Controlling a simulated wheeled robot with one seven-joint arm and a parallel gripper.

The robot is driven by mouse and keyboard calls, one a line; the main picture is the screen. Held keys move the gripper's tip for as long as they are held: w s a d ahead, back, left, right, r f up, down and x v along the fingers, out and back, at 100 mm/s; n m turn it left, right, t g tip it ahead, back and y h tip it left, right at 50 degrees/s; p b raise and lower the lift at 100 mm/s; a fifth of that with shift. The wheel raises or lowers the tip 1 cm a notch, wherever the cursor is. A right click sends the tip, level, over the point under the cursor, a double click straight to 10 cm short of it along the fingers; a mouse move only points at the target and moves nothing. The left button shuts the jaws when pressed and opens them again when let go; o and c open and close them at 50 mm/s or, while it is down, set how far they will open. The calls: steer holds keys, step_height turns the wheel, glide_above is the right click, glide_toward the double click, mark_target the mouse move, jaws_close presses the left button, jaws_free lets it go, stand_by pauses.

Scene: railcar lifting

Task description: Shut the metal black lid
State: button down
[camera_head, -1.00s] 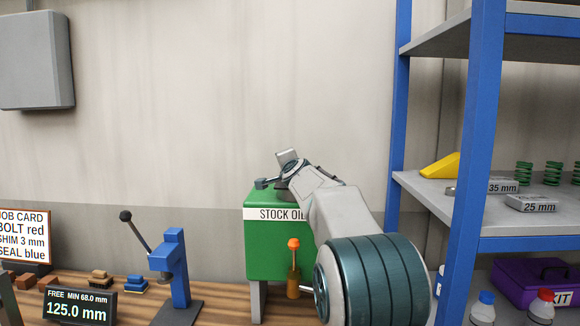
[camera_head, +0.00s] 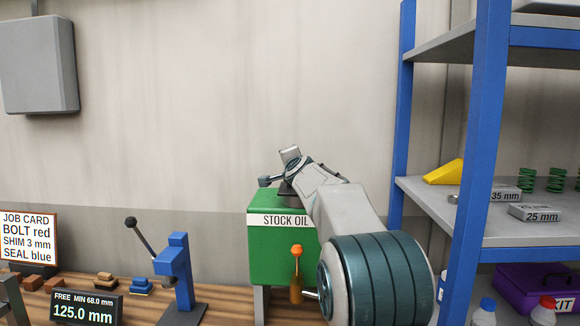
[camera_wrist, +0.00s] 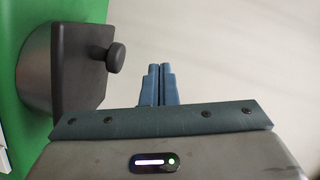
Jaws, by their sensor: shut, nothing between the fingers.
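The black lid (camera_wrist: 80,65) is a dark square plate with a round knob (camera_wrist: 115,57). In the wrist view it lies across the end of a grey metal neck (camera_wrist: 36,70) on the green oil tank (camera_wrist: 14,50), with no clear gap between them. The head view shows the tank (camera_head: 268,245), labelled STOCK OIL, with the lid mostly hidden behind my wrist. My gripper (camera_wrist: 160,68) is shut and empty. Its fingers are beside the knob in the wrist view, apart from it.
An orange-topped lever (camera_head: 296,268) stands before the tank. A blue press (camera_head: 178,270) with a black-knobbed handle is to the left on the wooden bench. A blue-framed shelf (camera_head: 470,150) stands close on the right. The wall above the tank is clear.

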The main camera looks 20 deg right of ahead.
step_height(320, 180, up, 2)
steer(key=shift+r+p, duration=0.1)
steer(key=shift+p, duration=0.4)
steer(key=s+a+r, duration=0.1)
steer(key=s+a, duration=0.2)
steer(key=s, duration=0.6)
steer(key=s+a+f+n+g+y+b, duration=0.1)
steer(key=s+f+n+g, duration=0.5)
steer(key=s+f, duration=1)
steer(key=s+a+f+n+g+b, duration=0.1)
steer(key=s+a+f+n+g, duration=0.2)
steer(key=s+f+n+g, duration=0.4)
steer(key=s+f+n, duration=0.1)
steer(key=s+f, duration=0.3)
steer(key=s, duration=0.4)
steer(key=s+f+n, duration=0.1)
steer(key=s+f, duration=0.4)
steer(key=s, duration=0.4)
steer(key=shift+a+y+b, duration=0.25)
steer(key=shift+y+b, duration=0.15)
steer(key=shift+f, duration=0.1)
